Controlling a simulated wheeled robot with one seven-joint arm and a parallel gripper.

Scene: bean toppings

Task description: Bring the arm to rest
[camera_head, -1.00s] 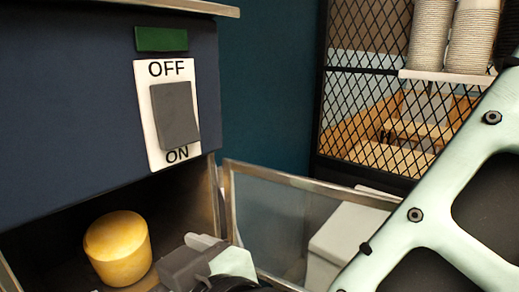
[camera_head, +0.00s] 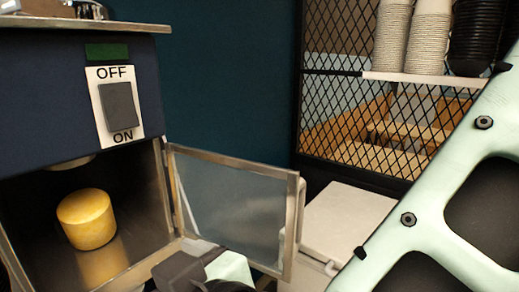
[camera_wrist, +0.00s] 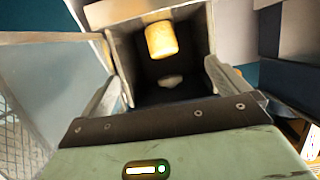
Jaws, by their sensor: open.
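My gripper (camera_head: 190,272) shows at the bottom of the head view, in front of the open cabinet and near the lower edge of its door. In the wrist view its two fingers (camera_wrist: 172,92) stand wide apart with nothing between them. Its fingertips are hard to make out in the head view. A yellow cylinder (camera_head: 87,219) stands inside the cabinet, apart from my gripper. It also shows in the wrist view (camera_wrist: 161,40), beyond the fingers.
The glass cabinet door (camera_head: 235,205) stands open to the right of the opening. Above is a panel with an OFF/ON switch (camera_head: 119,106). A white bin (camera_head: 345,220) stands behind the door. A mesh cabinet (camera_head: 370,110) and stacked bowls (camera_head: 412,40) are at the back right.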

